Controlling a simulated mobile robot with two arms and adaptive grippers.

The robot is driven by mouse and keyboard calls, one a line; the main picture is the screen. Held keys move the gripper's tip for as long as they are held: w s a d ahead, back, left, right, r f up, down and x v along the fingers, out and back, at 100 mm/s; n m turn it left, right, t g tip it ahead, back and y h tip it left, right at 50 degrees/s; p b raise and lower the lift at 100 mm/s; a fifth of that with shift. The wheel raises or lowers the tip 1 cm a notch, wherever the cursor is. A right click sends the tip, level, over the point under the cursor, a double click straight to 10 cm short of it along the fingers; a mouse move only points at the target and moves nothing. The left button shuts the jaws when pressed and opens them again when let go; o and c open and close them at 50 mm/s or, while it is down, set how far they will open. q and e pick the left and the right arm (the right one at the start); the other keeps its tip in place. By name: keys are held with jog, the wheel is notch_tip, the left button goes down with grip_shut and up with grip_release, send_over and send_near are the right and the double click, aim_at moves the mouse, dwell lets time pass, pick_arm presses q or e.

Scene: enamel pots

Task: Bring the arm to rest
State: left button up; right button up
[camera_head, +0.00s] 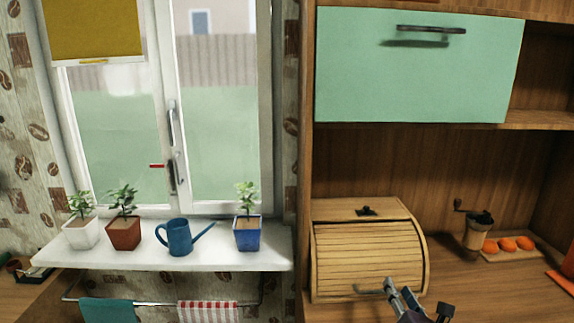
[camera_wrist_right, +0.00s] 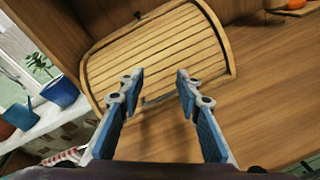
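My right gripper (camera_head: 401,292) comes in at the bottom of the head view, in front of the wooden roll-top bread box (camera_head: 365,255). In the right wrist view the two blue-padded fingers of the right gripper (camera_wrist_right: 160,78) are spread apart with nothing between them. The slatted lid of the bread box (camera_wrist_right: 160,55) is down and lies beyond the fingertips. Its handle (camera_head: 370,291) is near the fingertips; whether they touch it I cannot tell. My left gripper is in neither view.
A white sill (camera_head: 210,255) holds potted plants and a blue watering can (camera_head: 180,237). Below is a rail with towels (camera_head: 207,311). A grinder (camera_head: 478,232) and orange items (camera_head: 508,244) stand right of the box. The green cabinet door (camera_head: 420,70) is above; the counter (camera_wrist_right: 225,115) before the box is clear.

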jog(key=s+a+f+m+g, duration=0.3)
jog(key=s+f+m+g, duration=0.3)
jog(key=s+f+m, duration=0.95)
jog(key=s+a+f+m+g, duration=0.25)
jog(key=s+m, duration=0.35)
jog(key=s, duration=0.5)
jog(key=s+a+f+m+g, duration=0.1)
jog(key=s+m+g, duration=0.4)
jog(key=s, duration=0.5)
notch_tip(320, 180, down, 25)
jog(key=s+m, duration=0.1)
jog(key=s, duration=0.1)
jog(key=s+d+f+g, duration=0.1)
jog(key=s+d+f, duration=0.2)
jog(key=s+f, duration=1.4)
jog(key=shift+s+y, duration=0.25)
jog(key=shift+y, duration=0.05)
jog(key=shift+g, duration=0.25)
